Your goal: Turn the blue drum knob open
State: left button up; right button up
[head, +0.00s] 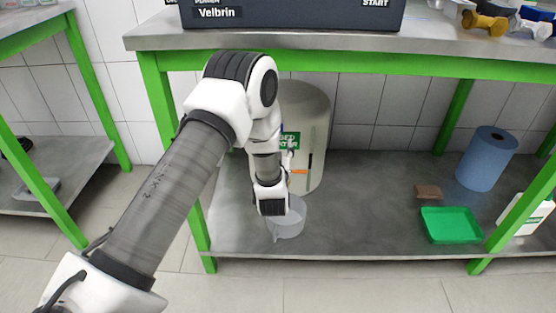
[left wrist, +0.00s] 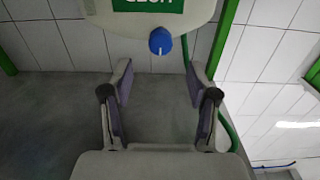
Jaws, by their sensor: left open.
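The pale drum (head: 313,130) with a green label stands on the lower shelf, partly hidden behind my left arm. In the left wrist view the blue knob (left wrist: 160,41) sits on the lower part of the drum (left wrist: 112,30), below its green label. My left gripper (left wrist: 158,72) is open and empty. Its two fingers point toward the drum, one on each side of the knob in the picture, and the knob shows beyond the fingertips, apart from them. In the head view my left arm hides most of the gripper and the knob. My right gripper is in neither view.
A clear container (head: 289,222) stands on the shelf below my left wrist. A green tray (head: 451,225), a brown block (head: 428,191) and a blue roll (head: 487,160) are to the right. The green-framed bench top (head: 440,50) is overhead. Mid-shelf is clear.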

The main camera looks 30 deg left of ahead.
pick_arm(q)
jog(key=b+x, duration=0.2)
jog(key=x, duration=0.6)
jog(key=shift+b, duration=0.3)
jog(key=shift+r, duration=0.1)
grip_shut()
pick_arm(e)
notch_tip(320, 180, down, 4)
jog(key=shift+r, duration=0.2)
